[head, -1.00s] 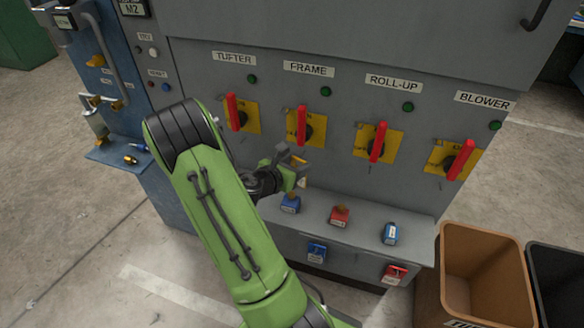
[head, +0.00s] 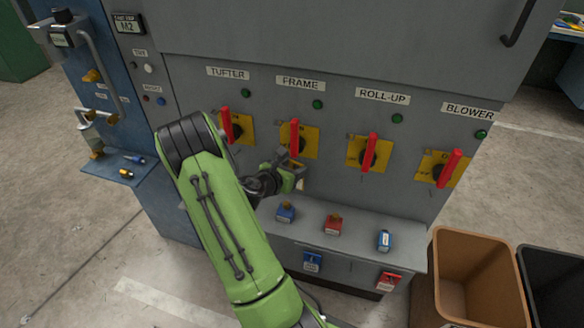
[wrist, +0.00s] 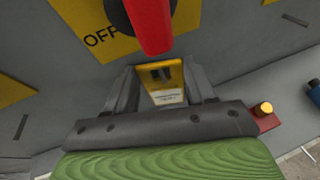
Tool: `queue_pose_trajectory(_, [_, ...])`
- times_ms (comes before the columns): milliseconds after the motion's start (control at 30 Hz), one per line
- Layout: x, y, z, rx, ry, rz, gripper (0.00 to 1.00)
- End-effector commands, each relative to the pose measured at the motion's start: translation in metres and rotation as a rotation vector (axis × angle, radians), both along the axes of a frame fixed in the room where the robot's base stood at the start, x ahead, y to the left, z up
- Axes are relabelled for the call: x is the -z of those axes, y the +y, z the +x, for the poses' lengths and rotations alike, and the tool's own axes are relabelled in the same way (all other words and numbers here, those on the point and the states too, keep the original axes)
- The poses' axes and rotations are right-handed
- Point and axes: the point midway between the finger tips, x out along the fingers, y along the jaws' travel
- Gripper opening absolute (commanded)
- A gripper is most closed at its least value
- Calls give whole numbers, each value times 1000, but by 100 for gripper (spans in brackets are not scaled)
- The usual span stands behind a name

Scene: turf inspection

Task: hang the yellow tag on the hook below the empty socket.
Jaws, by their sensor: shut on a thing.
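My gripper (head: 299,172) is just below the FRAME switch (head: 296,140), close in front of the grey cabinet. In the wrist view its fingers (wrist: 163,85) are shut on the yellow tag (wrist: 159,75). The tag has dark marks near its top and a pale lower part with small print. In the head view the tag is mostly hidden by the gripper. Above it in the wrist view is a red switch handle (wrist: 149,25) on a yellow plate marked OFF (wrist: 95,30). A short dark bar (wrist: 294,20) shows on the panel. I cannot pick out the empty socket or its hook.
A ledge below carries a blue padlock (head: 286,212), a red padlock (head: 333,225) and a blue-and-white item (head: 384,240). Blue (head: 312,262) and red (head: 389,281) items are on its front. A brown bin (head: 437,275) stands at right, a blue cabinet (head: 108,70) at left.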

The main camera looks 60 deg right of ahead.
Motion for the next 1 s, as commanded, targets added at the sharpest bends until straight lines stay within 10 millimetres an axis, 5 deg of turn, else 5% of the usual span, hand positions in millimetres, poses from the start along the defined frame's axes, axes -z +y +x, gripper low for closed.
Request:
queue_pose_trajectory(300, [0, -1, -1, 2, -2, -1, 24])
queue_pose_trajectory(333, [0, -1, -1, 2, -2, -1, 56])
queue_pose_trajectory(533, [0, -2, 0, 2, -3, -2, 84])
queue_pose_trajectory(1000, [-3, 4, 4, -7, -7, -5, 84])
